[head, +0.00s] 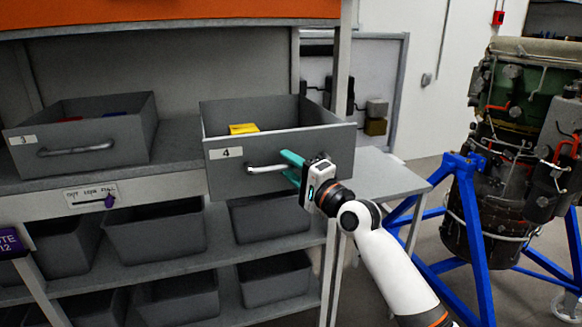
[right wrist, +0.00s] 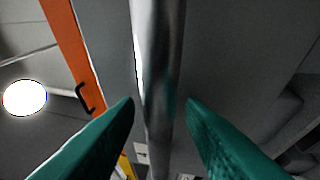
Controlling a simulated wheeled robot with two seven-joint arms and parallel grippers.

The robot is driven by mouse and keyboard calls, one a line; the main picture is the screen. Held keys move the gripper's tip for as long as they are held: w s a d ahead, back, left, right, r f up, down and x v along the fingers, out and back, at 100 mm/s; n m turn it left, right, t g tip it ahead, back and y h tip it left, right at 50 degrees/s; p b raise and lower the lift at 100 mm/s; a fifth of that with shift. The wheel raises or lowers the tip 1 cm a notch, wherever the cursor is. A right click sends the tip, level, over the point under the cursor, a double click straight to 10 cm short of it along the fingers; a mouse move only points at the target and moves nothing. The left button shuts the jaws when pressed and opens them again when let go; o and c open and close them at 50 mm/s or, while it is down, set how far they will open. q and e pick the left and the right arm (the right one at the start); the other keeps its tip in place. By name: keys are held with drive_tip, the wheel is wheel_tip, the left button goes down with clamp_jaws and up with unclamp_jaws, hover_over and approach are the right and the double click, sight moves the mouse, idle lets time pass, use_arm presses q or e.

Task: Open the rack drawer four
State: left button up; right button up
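Drawer four (head: 277,176) is a grey open-topped drawer with a "4" label. It sits pulled forward, with its front standing out past the shelf edge. A yellow item (head: 243,128) lies inside. Its metal handle (head: 265,169) also shows in the right wrist view as an upright bar (right wrist: 160,70). My right gripper (head: 289,166) is at the right part of the handle. Its teal fingers lie on either side of the bar, with narrow gaps to it, so it looks open around the handle. My left gripper is not in view.
Drawer three (head: 90,135) stands to the left on the same shelf. Grey bins (head: 155,230) fill the shelves below. A blue turbine stand (head: 470,230) with an engine (head: 490,160) is at the right, with floor between it and the rack.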

drive_tip(key=shift+s+d+f, duration=0.1)
drive_tip(key=shift+s+d, duration=0.05)
drive_tip(key=b+v, duration=0.3)
drive_tip(key=v, duration=0.8)
drive_tip(key=shift+s+d, duration=0.15)
drive_tip(key=shift+s, duration=0.15)
